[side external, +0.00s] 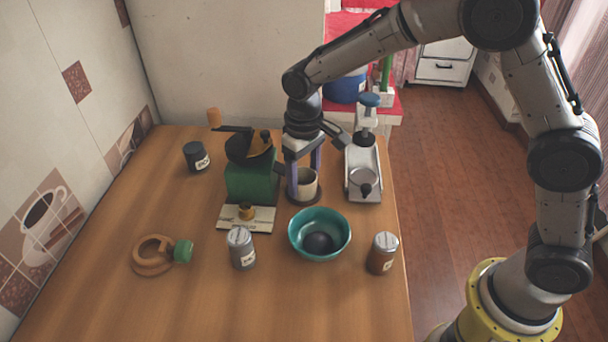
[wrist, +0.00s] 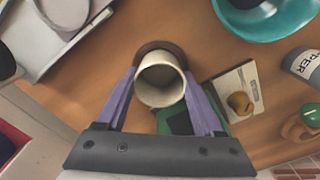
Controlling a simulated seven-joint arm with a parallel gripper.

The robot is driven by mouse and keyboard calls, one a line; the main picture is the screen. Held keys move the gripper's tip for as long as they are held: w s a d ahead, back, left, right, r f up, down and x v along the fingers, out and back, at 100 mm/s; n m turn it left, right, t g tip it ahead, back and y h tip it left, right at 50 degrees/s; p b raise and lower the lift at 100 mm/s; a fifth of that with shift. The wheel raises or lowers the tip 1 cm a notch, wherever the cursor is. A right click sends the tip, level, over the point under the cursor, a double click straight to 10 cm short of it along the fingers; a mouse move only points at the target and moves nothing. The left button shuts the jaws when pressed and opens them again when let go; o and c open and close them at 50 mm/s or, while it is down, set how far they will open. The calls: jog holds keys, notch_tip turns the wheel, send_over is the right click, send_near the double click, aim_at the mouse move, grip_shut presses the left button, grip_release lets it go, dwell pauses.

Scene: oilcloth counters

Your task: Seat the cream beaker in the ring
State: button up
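The cream beaker (side external: 306,186) is upright, or nearly so, at the far middle of the table. It also shows in the wrist view (wrist: 160,88), with its open mouth facing the camera. My gripper (wrist: 160,72) has one purple finger on each side of the beaker, and both fingertips appear to touch its wall. A dark brown ring (side external: 325,195) lies around or just under the beaker's base. Its far edge shows in the wrist view (wrist: 160,45). The beaker hides the ring's middle, so I cannot tell whether the base is down inside it.
A green grinder (side external: 250,182) stands close left of the beaker, a grey machine (side external: 364,160) close right. A teal bowl (side external: 320,254) is just in front, with shakers (side external: 242,250) (side external: 382,254) either side. A wooden ring-shaped piece (side external: 140,262) lies at left. The front table is clear.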

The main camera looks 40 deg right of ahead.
jog(key=o, duration=0.4)
notch_tip(320, 180, up, 12)
jog(key=shift+s+r, duration=0.1)
jog(key=shift+r, duration=0.15)
dwell(0.3)
jog(key=s+d+r+m+t, duration=0.1)
jog(key=s+d+r+t, duration=0.15)
jog(key=s+d, duration=0.5)
jog(key=s+d+r+t, duration=0.1)
jog(key=s+d+r, duration=0.25)
jog(key=s, duration=0.75)
jog(key=shift+s+d+f+m+t, duration=0.1)
jog(key=shift+s+d+f+t, duration=0.45)
jog(key=shift+s, duration=0.8)
jog(key=shift+s+d+f+m+t, duration=0.15)
jog(key=shift+s+d+f, duration=0.2)
jog(key=shift+s+f, duration=0.8)
jog(key=shift+s+d+f+m+t, duration=0.1)
jog(key=shift+s+d+f+t, duration=0.3)
jog(key=shift+s, duration=1.2)
